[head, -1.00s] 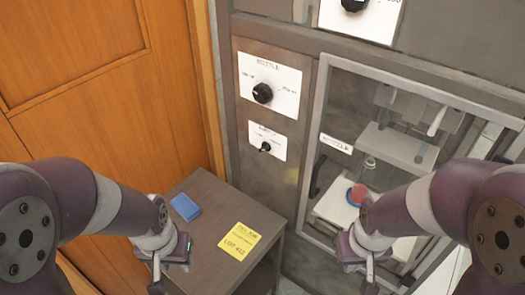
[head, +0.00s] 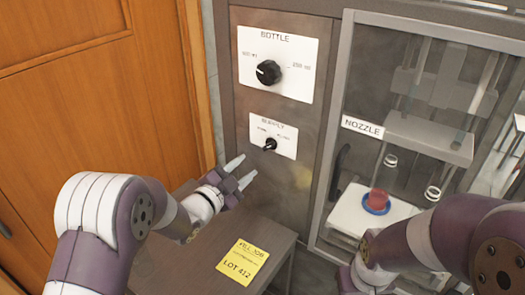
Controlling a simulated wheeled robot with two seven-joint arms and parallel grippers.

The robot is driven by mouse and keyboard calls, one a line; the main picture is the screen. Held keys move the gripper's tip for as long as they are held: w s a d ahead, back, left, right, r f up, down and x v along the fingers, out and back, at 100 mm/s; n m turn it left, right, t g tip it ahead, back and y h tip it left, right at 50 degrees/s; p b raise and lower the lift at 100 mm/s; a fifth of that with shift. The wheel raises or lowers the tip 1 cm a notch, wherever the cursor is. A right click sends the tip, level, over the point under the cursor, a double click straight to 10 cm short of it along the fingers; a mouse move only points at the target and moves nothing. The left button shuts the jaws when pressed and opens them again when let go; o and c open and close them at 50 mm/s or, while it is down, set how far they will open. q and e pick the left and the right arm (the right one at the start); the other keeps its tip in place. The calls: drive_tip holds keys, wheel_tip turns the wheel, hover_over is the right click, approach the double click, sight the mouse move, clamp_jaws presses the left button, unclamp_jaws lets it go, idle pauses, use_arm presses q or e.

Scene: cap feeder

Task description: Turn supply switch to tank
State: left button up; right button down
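The supply switch (head: 270,144) is a small black toggle or knob on a white plate marked SUPPLY (head: 273,136), on the grey cabinet front in the head view. The small position labels on its plate are too blurred to read for certain. My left gripper (head: 245,170) is just below and left of the switch, apart from it, with its two fingers spread and nothing between them. My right arm is at the lower right; its gripper (head: 355,280) is partly cut off by the bottom edge and I cannot tell its opening.
Above is the BOTTLE dial (head: 269,72). To the right, a framed clear window marked NOZZLE (head: 363,127) shows a red cap-like piece on a blue ring (head: 376,202) and small bottles. Below, a grey side table (head: 208,262) holds a yellow lot card (head: 242,262). A wooden door (head: 90,110) is at left.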

sight(267, 148)
use_arm(q)
drive_tip(key=p+x, duration=0.1)
drive_tip(key=x, duration=0.8)
drive_tip(key=shift+d, duration=0.1)
clamp_jaws()
